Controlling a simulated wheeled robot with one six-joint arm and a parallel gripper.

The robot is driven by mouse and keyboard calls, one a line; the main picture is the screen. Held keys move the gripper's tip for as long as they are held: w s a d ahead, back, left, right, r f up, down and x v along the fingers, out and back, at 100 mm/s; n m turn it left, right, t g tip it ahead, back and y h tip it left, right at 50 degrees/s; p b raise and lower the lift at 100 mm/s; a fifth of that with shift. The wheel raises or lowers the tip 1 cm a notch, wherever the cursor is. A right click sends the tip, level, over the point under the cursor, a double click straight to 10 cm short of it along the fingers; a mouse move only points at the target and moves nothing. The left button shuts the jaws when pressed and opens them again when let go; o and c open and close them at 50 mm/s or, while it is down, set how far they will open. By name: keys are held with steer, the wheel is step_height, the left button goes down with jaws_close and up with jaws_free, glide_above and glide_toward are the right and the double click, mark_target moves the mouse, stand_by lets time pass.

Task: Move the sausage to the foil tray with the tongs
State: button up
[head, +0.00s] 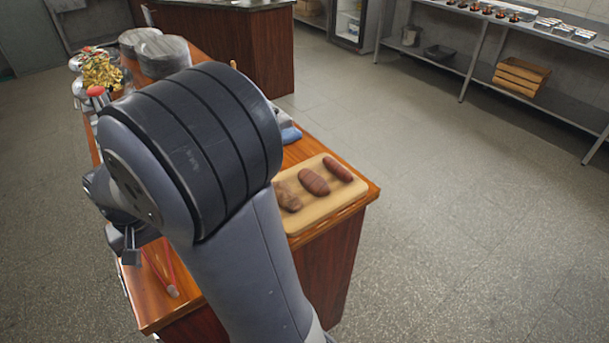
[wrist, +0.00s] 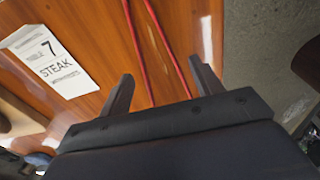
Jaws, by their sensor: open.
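The tongs (head: 168,270) have red arms and lie on the wooden counter near its front left edge. In the wrist view the two red arms of the tongs (wrist: 150,45) run between my fingers. My gripper (wrist: 160,68) is open, with one finger to either side of the tongs and no grip on them. The sausage (head: 338,169), slim and brown, lies at the far right of a wooden cutting board (head: 318,214). I cannot make out the foil tray; my arm hides much of the counter.
An oval brown patty (head: 313,181) and a rough brown piece of meat (head: 288,198) share the board. A card reading "7 STEAK" (wrist: 50,60) lies beside the tongs. Metal pots (head: 165,55) and a golden heap (head: 101,70) stand at the counter's far end. Open floor lies right.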

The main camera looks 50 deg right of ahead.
step_height(320, 180, down, 2)
steer(key=shift+w+f+b, duration=0.1)
steer(key=shift+b, duration=0.3)
steer(key=c, duration=0.7)
steer(key=shift+r, duration=0.2)
step_height(320, 180, up, 12)
steer(key=p, duration=1)
steer(key=shift+f, duration=0.1)
